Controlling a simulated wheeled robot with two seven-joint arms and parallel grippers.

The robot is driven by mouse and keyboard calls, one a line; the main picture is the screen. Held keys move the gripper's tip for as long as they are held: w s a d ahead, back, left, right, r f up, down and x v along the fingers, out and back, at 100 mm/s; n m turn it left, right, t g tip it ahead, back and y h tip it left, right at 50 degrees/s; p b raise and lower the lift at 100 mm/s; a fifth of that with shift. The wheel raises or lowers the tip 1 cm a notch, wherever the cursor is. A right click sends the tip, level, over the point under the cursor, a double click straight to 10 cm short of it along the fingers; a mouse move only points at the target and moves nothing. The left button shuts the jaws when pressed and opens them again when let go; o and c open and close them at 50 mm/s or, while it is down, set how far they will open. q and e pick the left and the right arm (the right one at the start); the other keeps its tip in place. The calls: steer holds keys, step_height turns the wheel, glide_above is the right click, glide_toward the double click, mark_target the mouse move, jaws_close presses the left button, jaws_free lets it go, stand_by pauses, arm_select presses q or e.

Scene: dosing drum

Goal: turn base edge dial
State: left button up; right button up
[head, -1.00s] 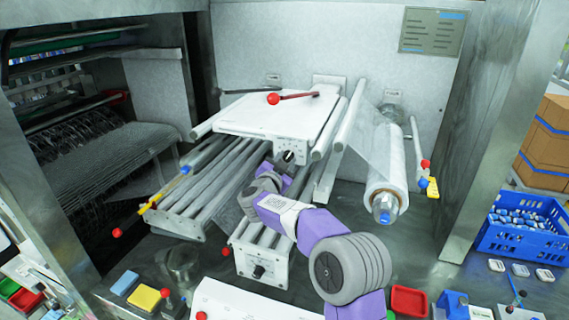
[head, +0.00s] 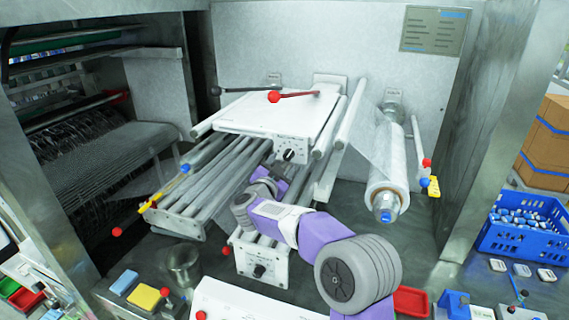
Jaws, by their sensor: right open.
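A black dial (head: 288,155) sits on the front edge of the upper white plate (head: 262,114). A second black dial (head: 258,270) sits on the front face of the lower white block, below my right arm. Labels by both dials are too small to read. My right gripper (head: 274,176) is open and apart from the upper dial, a little below and left of it. Its fingers are small and partly hidden by my purple arm links. My left gripper is out of view.
A red-knobbed lever (head: 274,97) lies over the upper plate. Grey rollers (head: 205,180) run left of my arm, and a film roll (head: 387,180) hangs to the right. A metal cup (head: 182,264), sponges (head: 146,297) and a blue crate (head: 522,225) stand around.

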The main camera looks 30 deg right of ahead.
steer(key=v, duration=0.4)
steer(key=shift+r, duration=0.1)
stand_by(0.3)
